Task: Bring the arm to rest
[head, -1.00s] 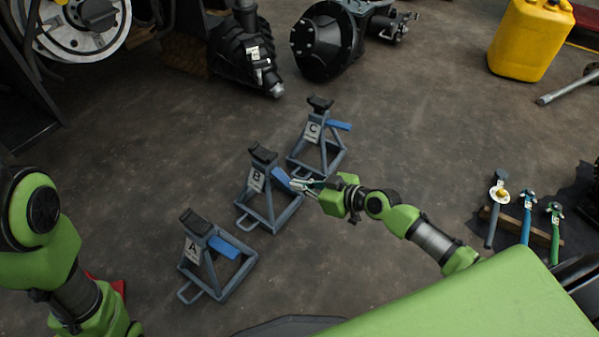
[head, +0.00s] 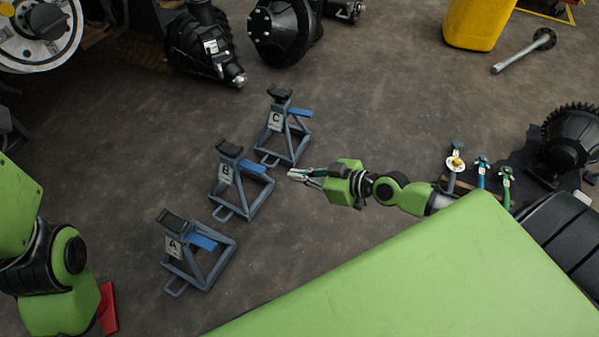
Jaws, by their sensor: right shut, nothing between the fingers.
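My right arm reaches in from the right in the head view. Its gripper (head: 303,176) is shut and empty, pointing left, just right of jack stand B (head: 240,183) in the picture and below jack stand C (head: 285,130). A gap of floor shows between the gripper and stand B. Jack stand A (head: 196,252) stands at the lower left of B. My left arm shows at the left edge; its gripper is out of view.
Black axle parts (head: 285,30) and a yellow canister (head: 478,22) stand at the back. A metal shaft (head: 524,52) lies at the upper right. Open floor lies in the middle.

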